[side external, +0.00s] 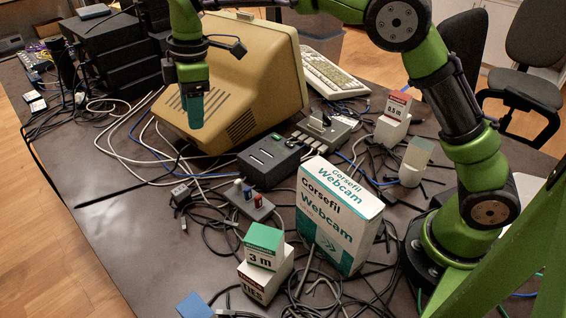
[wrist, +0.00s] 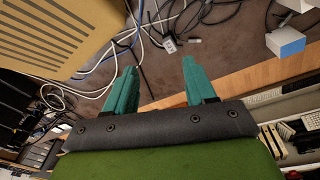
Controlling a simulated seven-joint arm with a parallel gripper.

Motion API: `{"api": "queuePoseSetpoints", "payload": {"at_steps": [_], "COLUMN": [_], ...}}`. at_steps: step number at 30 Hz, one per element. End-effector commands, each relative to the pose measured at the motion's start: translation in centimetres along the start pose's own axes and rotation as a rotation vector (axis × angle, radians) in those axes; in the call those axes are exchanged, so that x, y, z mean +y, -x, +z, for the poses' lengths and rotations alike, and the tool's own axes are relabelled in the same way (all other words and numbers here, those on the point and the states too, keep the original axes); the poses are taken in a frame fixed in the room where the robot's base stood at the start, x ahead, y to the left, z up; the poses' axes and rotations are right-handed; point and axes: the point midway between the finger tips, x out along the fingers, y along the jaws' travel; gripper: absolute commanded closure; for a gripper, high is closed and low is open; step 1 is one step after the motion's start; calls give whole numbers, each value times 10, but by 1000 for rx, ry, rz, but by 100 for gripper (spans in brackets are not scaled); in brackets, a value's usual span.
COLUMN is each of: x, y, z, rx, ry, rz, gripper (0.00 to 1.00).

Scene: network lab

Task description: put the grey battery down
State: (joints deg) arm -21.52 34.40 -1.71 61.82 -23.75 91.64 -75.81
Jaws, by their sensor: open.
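My gripper (side external: 195,121) hangs in the air in front of the beige monitor, pointing down. In the wrist view its two teal fingers (wrist: 159,78) stand apart with nothing between them, so it is open and empty. I cannot pick out a grey battery with certainty in either view. A dark box with two light-marked slots (side external: 268,160) sits on the table right of and below my gripper; I cannot tell whether a battery is in it.
The beige monitor (side external: 258,75) stands close behind my gripper. A webcam box (side external: 335,215), a 3 m box (side external: 264,246), a small socket strip (side external: 248,200) and a blue-topped block (side external: 194,306) stand nearer. Loose cables cover much of the table; its left front (side external: 120,235) is clear.

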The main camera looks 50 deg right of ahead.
Motion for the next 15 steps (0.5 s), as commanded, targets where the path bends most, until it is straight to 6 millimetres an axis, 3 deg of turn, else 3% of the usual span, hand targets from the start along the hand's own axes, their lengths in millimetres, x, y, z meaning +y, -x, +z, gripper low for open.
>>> {"api": "queuePoseSetpoints", "payload": {"at_steps": [1, 6, 10, 15], "x": [-4, -31, -64, -115], "y": [25, 74, 95, 98], "z": [21, 83, 130, 185], "rx": [34, 144, 238, 374], "ry": [-99, -438, -699, -1041], "rz": [23, 77, 108, 135], "gripper": [45, 45, 45, 45]}}
